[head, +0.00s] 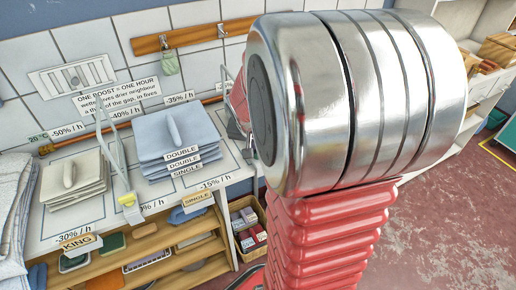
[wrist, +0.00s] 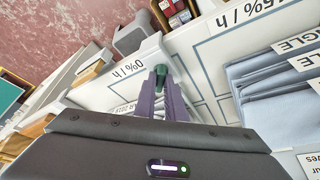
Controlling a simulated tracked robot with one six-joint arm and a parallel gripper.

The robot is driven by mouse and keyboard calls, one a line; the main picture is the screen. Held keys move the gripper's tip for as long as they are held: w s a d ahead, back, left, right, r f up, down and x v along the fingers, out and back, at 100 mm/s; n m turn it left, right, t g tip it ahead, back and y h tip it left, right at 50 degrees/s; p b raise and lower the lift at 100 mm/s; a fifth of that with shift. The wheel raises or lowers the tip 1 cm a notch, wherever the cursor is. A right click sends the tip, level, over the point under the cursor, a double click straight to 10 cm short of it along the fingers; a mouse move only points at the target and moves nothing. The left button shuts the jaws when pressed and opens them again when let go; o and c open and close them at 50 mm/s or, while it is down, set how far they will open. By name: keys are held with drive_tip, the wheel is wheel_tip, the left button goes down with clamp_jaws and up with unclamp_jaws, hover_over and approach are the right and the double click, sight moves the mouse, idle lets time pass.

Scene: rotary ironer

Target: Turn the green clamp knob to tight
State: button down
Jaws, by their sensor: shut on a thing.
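In the wrist view the dark green clamp knob (wrist: 160,74) sits between the purple fingertips of my gripper (wrist: 161,84). The fingers are closed around it from both sides, so only a part of it shows. It is beside the edge of the white labelled bench. Any mark on the knob for tight or loose is not readable. In the head view my big silver and red arm covers the knob and most of my gripper.
The white bench (head: 50,222) holds folded blue cloths (head: 178,140) and cream cloths (head: 75,182). Wooden shelves below hold brushes and trays. A crate of small boxes (head: 247,222) stands by its right end. Open red floor (head: 440,235) lies at right.

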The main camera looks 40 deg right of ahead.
drive_tip(key=m, duration=0.2)
drive_tip(key=m+g, duration=0.2)
drive_tip(key=m, duration=0.1)
drive_tip(key=shift+w+m+h, duration=0.25)
drive_tip(key=shift+m+h, duration=0.05)
drive_tip(key=shift+h, duration=0.1)
drive_tip(key=shift+m+g, duration=1)
drive_tip(key=shift+m, duration=1.2)
drive_tip(key=c, duration=1.8)
unclamp_jaws()
drive_tip(key=shift+w, duration=0.1)
drive_tip(key=v, duration=1.3)
drive_tip(key=shift+r, duration=0.4)
